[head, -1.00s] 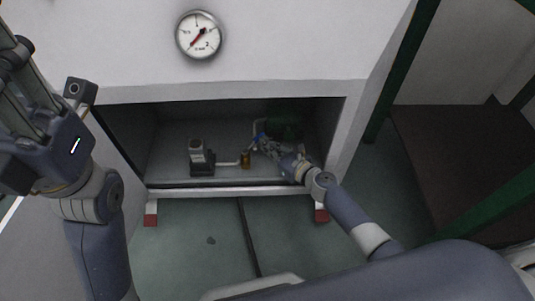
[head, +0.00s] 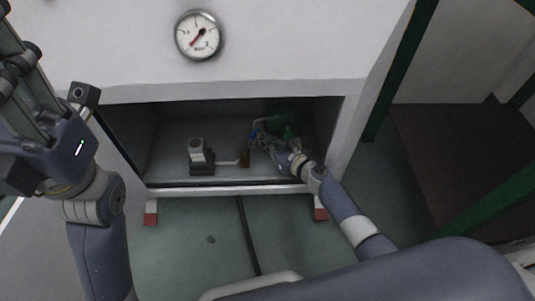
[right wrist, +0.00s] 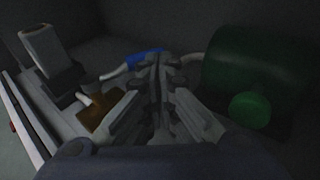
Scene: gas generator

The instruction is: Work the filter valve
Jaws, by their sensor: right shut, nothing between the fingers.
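A blue valve handle (head: 254,135) sits on a pipe inside the open compartment, left of a green tank (head: 285,120). In the right wrist view the blue handle (right wrist: 143,57) lies just behind my fingertips, partly hidden by them. My right gripper (head: 263,139) reaches into the compartment beside the handle. In the right wrist view the right gripper (right wrist: 160,62) is shut and empty; whether it touches the handle I cannot tell. My left gripper (head: 22,65) is raised at the upper left, outside the compartment, its tips partly out of view.
A brass fitting (head: 245,159) and a grey device with a pale cylinder (head: 197,152) stand left of the valve. A bottom ledge (head: 220,191) and side walls frame the compartment. A round gauge (head: 198,35) is above. Dark green posts stand at the right.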

